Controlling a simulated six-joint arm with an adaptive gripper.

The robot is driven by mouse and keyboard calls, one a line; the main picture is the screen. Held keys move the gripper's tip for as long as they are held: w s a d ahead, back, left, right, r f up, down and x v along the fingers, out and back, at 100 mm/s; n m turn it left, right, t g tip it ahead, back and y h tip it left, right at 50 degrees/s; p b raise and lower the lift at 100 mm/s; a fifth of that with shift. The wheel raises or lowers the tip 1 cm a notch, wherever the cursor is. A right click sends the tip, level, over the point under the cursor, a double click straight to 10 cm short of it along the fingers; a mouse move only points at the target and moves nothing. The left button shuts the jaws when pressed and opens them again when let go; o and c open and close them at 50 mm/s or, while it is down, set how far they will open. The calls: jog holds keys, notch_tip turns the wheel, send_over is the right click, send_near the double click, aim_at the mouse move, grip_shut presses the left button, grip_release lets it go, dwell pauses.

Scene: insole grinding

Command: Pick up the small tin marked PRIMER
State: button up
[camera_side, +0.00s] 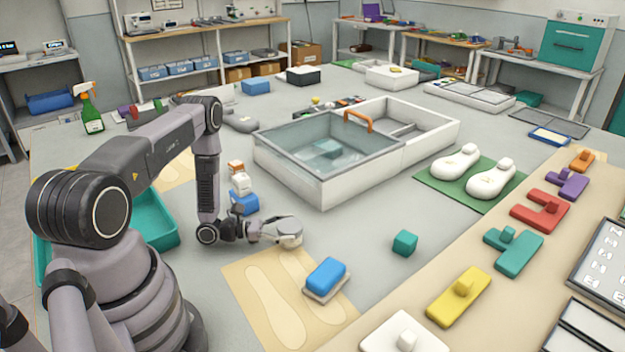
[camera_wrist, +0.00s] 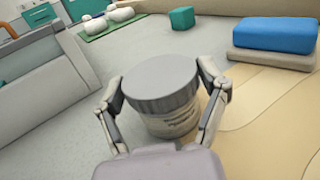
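A small round tin with a ribbed grey lid (camera_wrist: 160,82) and a pale label stands between the fingers of my gripper (camera_wrist: 163,92) in the wrist view. The print on its label is too small and blurred to read. The fingers lie on both sides of the tin, very close to it; whether both press on it I cannot tell. In the side view the tin (camera_side: 289,239) is at the end of my gripper (camera_side: 278,232), low over or on the grey table, partly hidden by the fingers.
A blue block on a tan base (camera_side: 326,277) lies on the beige insole sheet (camera_side: 248,290) just right of the tin. A teal cube (camera_side: 404,243) stands farther right. A water basin (camera_side: 325,182) is behind. A white bottle (camera_side: 241,184) and blue block (camera_side: 245,203) stand close behind my wrist.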

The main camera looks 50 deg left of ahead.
jog(key=c, duration=0.7)
